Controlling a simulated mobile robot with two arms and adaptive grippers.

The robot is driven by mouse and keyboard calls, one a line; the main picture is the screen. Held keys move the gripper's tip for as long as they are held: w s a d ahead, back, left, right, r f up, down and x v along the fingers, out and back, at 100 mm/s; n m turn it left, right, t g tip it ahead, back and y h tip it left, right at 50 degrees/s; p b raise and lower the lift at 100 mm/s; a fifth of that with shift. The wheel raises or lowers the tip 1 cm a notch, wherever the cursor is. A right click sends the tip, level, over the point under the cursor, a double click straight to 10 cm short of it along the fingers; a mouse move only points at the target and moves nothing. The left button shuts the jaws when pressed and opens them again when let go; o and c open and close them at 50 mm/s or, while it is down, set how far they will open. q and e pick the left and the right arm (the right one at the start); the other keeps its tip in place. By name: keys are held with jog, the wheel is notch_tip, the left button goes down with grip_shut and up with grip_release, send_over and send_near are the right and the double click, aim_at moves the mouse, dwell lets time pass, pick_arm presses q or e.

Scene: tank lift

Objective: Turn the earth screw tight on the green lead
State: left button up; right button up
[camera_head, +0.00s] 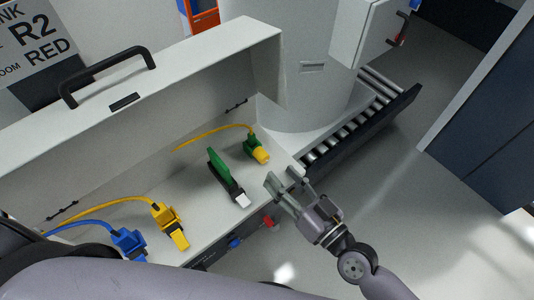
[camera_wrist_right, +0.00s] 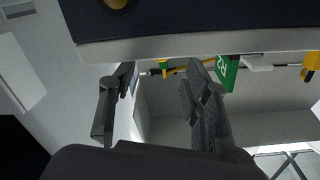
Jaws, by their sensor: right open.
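A green plug with a yellow front (camera_head: 257,149) sits on the open box's pale floor at its right end, with a yellow lead behind it. Its small screw is too small to tell apart. In the right wrist view a small green and yellow part (camera_wrist_right: 167,69) shows just beyond the edge, partly hidden. A green upright plate (camera_head: 219,166) on a dark base with a white end stands left of the plug; the plate also shows in the wrist view (camera_wrist_right: 228,71). My right gripper (camera_head: 284,179) is open and empty, below and right of the plug, apart from it. My left gripper is out of view.
The box's raised lid (camera_head: 190,58) has a black handle. A yellow plug (camera_head: 167,216) and a blue plug (camera_head: 128,242) sit further left. Red (camera_head: 268,221) and blue knobs are on the front. A white column (camera_head: 310,85) and a roller track (camera_head: 345,135) stand behind right.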

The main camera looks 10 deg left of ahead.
aim_at(266, 160)
jog(key=p+x, duration=0.1)
jog(key=x, duration=0.5)
jog(key=shift+w+a, duration=0.15)
jog(key=shift+a, duration=0.15)
jog(key=shift+c, duration=0.6)
grip_shut()
